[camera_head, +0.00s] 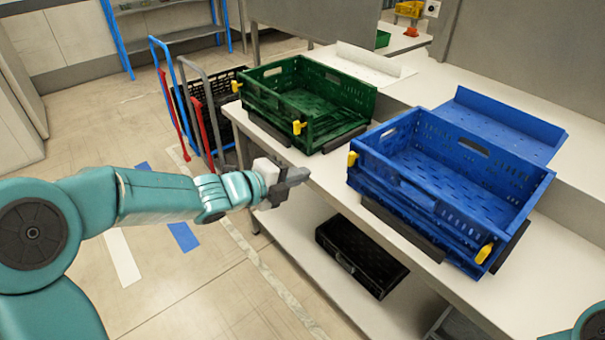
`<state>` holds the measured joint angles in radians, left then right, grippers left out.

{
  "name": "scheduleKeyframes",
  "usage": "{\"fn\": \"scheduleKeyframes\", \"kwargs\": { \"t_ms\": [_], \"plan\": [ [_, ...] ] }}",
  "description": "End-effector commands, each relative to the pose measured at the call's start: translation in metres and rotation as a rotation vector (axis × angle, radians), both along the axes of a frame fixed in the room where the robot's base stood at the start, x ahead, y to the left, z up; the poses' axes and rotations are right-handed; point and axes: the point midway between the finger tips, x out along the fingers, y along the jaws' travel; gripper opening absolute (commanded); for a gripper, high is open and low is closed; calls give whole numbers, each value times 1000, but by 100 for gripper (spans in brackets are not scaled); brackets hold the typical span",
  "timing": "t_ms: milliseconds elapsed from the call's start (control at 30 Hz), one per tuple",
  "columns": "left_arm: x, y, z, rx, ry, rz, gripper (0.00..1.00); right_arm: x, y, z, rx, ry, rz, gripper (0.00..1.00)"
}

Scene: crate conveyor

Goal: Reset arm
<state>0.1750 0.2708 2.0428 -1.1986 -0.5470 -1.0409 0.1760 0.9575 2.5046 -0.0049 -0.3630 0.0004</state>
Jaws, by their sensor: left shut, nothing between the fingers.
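My left arm comes in from the left, stretched out over the floor toward the table. My left gripper (292,182) is shut and empty. It shows in front of the table's near edge, below the green crate and left of the blue crate, apart from both as far as I can tell. My right gripper is not in view; only a small teal part of my body shows at the bottom right corner.
A green crate (274,105) and a blue crate (395,190), both with yellow latches, stand on the grey table (325,172). A black case (360,255) lies on the lower shelf. A cart with red and blue handles (185,110) stands behind my arm. Floor is open at left.

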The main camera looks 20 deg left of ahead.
Motion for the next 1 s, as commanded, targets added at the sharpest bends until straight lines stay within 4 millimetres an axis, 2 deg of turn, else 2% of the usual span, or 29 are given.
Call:
{"fn": "scheduleKeyframes", "kwargs": {
  "t_ms": [167,267,367,467,500,567,600,667,700,800,900,1000],
  "plan": [
    [-1,1,0,0,0,0,0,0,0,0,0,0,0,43],
    [0,-2,0,-3,13,-5,0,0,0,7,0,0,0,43],
    [-2,-19,-33,-22,107,-38,0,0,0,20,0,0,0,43],
    [-23,-46,-96,-116,313,-26,0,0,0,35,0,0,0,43],
    [-38,-57,-125,-183,431,14,0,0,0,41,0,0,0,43],
    [-65,-70,-167,-300,630,113,0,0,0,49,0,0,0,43],
    [-86,-77,-192,-378,768,199,0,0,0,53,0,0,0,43],
    [-123,-85,-227,-493,978,356,0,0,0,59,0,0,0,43],
    [-150,-90,-247,-567,1114,481,0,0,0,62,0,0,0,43],
    [-217,-94,-283,-726,1403,850,0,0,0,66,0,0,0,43],
    [-271,-89,-301,-880,1575,1277,0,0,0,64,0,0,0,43],
    [-285,-81,-302,-1017,1597,1563,0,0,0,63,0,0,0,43]
  ]
}}
